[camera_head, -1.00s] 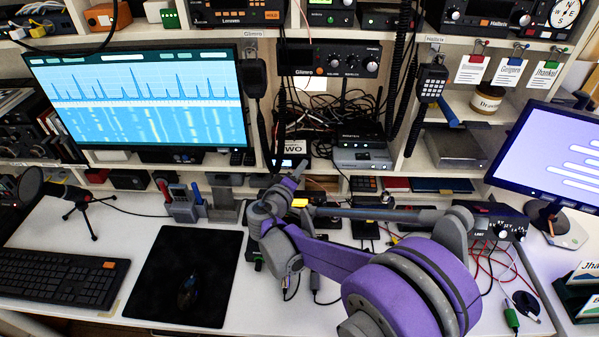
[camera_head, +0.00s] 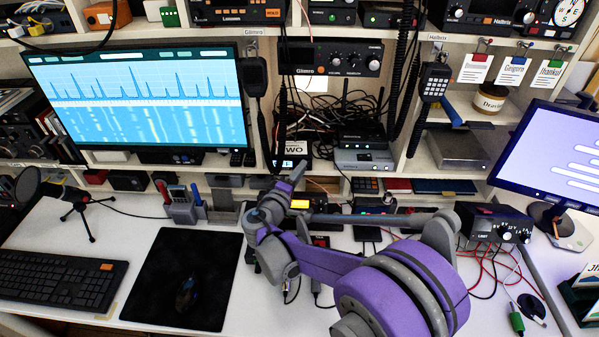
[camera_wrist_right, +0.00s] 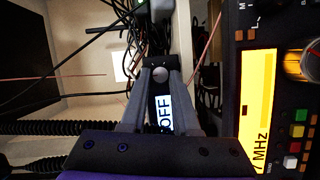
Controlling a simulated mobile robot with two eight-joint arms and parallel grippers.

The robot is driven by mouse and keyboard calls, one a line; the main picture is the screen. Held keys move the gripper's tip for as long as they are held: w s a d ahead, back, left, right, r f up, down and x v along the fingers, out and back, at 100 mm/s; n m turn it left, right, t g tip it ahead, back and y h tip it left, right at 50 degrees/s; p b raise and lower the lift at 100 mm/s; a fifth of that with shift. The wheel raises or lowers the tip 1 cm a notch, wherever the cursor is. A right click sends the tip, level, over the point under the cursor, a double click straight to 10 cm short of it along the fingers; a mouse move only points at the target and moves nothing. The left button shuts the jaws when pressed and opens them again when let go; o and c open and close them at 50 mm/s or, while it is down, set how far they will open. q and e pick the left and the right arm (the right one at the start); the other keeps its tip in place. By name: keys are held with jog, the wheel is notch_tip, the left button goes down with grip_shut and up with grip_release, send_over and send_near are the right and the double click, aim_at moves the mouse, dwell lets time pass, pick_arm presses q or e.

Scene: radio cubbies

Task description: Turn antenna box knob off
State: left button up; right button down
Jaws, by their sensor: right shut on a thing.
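The antenna box is a small dark box in the middle cubby, with a lit display (camera_head: 287,164) in the head view. In the right wrist view its dark face shows between my fingers, and the white display (camera_wrist_right: 165,114) reads "OFF". A small round grey knob (camera_wrist_right: 160,74) sits at the fingertips. My right gripper (camera_wrist_right: 161,66) is shut on this knob. In the head view my right gripper (camera_head: 297,174) reaches into the cubby front, and the arm hides part of the box. My left gripper is not in view.
A radio with a lit orange display (camera_wrist_right: 257,110) stands close on the right in the wrist view. Tangled cables (camera_head: 318,125) fill the cubby behind. A grey box (camera_head: 362,158) is to the right. A black mat (camera_head: 180,275) lies on the desk.

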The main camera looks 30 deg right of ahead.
jog(key=c, duration=0.7)
grip_release()
jog(key=shift+o, duration=0.2)
jog(key=v, duration=1.1)
jog(key=shift+d, duration=0.15)
jog(key=s+d+m+g+y+p, duration=0.3)
jog(key=s+g+y+p, duration=0.3)
jog(key=s, duration=0.7)
jog(key=s+a+r+m+t+y+p, duration=0.1)
jog(key=s+a+m+y+p, duration=0.1)
jog(key=s+a+y+p, duration=0.3)
jog(key=s+a+y, duration=0.2)
jog(key=s+a, duration=0.1)
jog(key=s, duration=0.1)
jog(key=shift+a+m, duration=0.2)
jog(key=shift+m, duration=0.2)
